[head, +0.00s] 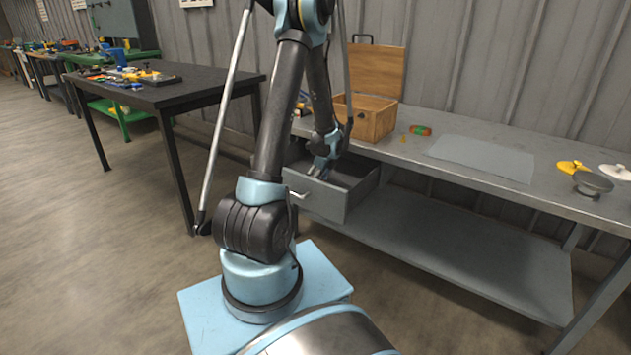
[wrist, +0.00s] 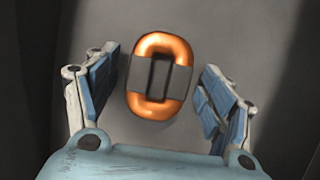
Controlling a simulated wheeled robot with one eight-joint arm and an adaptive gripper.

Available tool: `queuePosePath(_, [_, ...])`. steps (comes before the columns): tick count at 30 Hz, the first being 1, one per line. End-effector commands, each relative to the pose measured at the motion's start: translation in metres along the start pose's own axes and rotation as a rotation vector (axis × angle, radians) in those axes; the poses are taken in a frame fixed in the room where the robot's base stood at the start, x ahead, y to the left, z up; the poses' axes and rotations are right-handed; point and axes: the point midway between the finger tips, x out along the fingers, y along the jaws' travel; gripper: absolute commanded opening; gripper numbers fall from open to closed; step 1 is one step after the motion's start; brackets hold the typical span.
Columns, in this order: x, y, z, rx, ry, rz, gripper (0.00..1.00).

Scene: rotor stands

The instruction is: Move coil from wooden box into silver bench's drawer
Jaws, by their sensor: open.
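The coil (wrist: 160,48), an orange winding around a dark core, lies on a grey surface between the fingers of my gripper (wrist: 160,85) in the wrist view. The fingers are open, with a gap to the coil on both sides. In the head view my gripper (head: 320,170) reaches down into the open drawer (head: 325,204) of the silver bench (head: 398,150). The coil is hidden in the head view. The wooden box (head: 372,121) stands on the bench with its lid raised; its inside cannot be seen.
On the bench lie a green and orange cylinder (head: 420,130), a grey sheet (head: 482,157), a yellow part (head: 572,167) and a dark round stand (head: 592,183). A black table (head: 165,93) with tools stands at the left. The lower shelf (head: 460,245) is clear.

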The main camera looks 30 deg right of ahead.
Motion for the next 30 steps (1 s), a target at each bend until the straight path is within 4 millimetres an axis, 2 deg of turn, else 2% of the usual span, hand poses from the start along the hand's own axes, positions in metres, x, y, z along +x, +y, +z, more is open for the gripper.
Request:
queuePosePath(6, [-0.002,0.0,0.001,0.0,0.0,0.0,0.75])
queuePosePath(11, [-0.014,0.0,0.001,0.001,0.0,0.0,0.75])
queuePosePath(30, [-0.102,0.0,0.001,0.0,0.0,-0.001,0.75])
